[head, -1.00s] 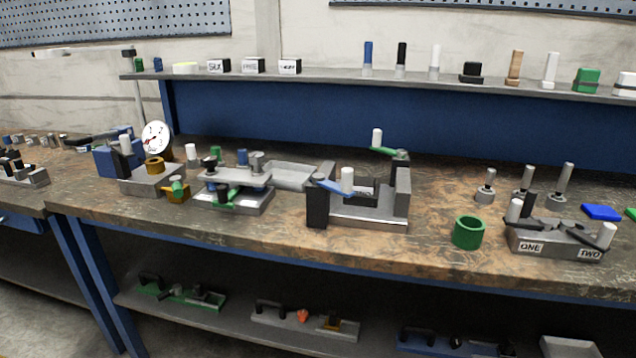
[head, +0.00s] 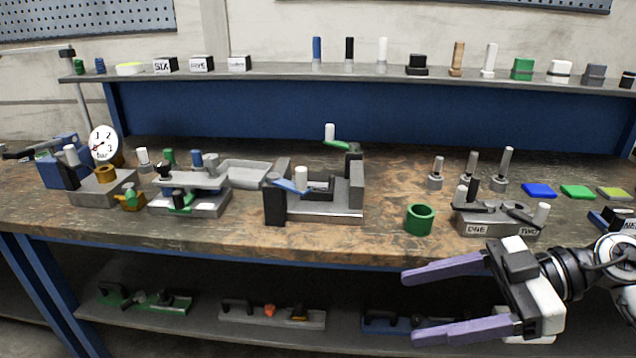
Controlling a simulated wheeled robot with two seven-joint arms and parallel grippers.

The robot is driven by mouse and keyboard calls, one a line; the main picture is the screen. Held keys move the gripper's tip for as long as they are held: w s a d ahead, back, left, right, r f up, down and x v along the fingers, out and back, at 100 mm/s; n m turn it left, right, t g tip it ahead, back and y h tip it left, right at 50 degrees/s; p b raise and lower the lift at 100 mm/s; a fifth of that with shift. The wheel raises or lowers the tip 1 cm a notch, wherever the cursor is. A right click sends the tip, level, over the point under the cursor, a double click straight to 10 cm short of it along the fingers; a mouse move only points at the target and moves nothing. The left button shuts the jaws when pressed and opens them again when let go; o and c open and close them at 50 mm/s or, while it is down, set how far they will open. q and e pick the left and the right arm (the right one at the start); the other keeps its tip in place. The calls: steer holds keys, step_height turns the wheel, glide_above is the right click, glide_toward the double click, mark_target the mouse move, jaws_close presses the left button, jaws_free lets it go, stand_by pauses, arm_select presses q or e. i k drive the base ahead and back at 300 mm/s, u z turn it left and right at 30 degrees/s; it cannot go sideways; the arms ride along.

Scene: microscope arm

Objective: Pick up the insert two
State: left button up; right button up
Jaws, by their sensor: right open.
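A grey metal block (head: 480,228) with labels reading ONE and TWO sits at the right front of the bench. The TWO label (head: 529,232) is at its right end, near a dark lever with a white knob (head: 541,213). Another white knob (head: 461,193) rises at the ONE end. I cannot tell which piece is insert two. My right gripper (head: 410,307) comes in from the right, with purple fingers spread wide and empty. It appears in front of the bench edge, below the block in the picture, apart from it. My left gripper is out of view.
A green ring (head: 420,219) stands left of the block. Several metal posts (head: 471,170) stand behind it, with blue (head: 538,190) and green pads (head: 578,192) to the right. A clamp fixture (head: 314,211) stands mid-bench. A lower shelf (head: 345,335) holds more fixtures.

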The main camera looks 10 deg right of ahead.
mark_target(316, 180)
steer(key=i, duration=1.5)
